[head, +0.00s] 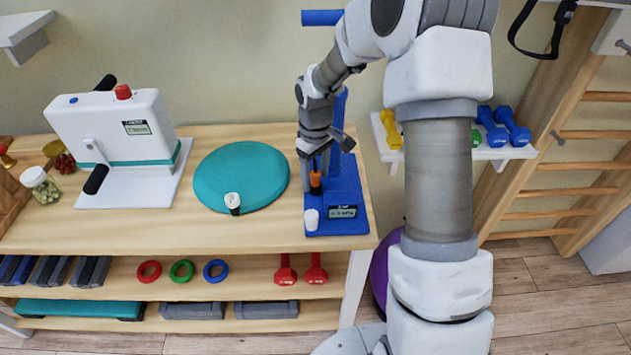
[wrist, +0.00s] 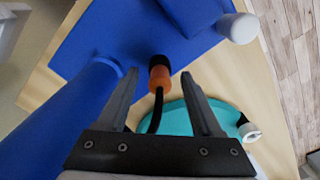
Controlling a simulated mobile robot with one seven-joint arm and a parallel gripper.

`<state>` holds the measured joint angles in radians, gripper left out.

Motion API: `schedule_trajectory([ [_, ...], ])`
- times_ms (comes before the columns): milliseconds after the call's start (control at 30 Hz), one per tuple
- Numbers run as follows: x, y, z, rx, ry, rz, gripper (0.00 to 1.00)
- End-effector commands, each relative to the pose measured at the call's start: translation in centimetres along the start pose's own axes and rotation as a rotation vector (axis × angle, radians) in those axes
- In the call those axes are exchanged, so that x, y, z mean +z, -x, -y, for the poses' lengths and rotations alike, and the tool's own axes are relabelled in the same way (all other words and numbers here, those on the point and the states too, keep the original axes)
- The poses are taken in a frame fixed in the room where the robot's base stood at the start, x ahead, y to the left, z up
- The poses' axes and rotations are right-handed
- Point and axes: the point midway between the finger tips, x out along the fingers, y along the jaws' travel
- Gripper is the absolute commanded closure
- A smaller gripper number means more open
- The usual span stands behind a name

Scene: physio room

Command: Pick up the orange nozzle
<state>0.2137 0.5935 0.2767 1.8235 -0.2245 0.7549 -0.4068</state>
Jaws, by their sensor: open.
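The orange nozzle (head: 315,181) stands over the blue base (head: 350,212) of a device with a small display. In the wrist view the orange nozzle (wrist: 159,77) has a black end and a dark curved piece running from it toward me. My gripper (wrist: 160,73) is open and empty, with one finger on each side of the nozzle in the picture. I cannot tell how much depth separates the fingertips from it. In the head view my gripper (head: 316,163) is just above the nozzle, pointing down, and partly hides its upper end.
A white cylinder (head: 311,219) stands on the blue base's front corner. A blue post (head: 340,108) rises at its back. Left are a teal disc (head: 240,176) with a white-and-black item (head: 233,203) on it, and a white machine (head: 115,125). The wooden tabletop (head: 150,228) is clear in front.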

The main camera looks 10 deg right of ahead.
Motion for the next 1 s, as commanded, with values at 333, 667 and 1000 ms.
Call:
schedule_trajectory([
  [333,0.0,0.1,0.0,0.0,0.0,0.0,0.87],
  [667,0.0,0.1,0.0,0.0,0.0,0.0,1.0],
  [1000,-0.1,2.1,-0.1,0.002,0.0,-0.002,1.0],
])
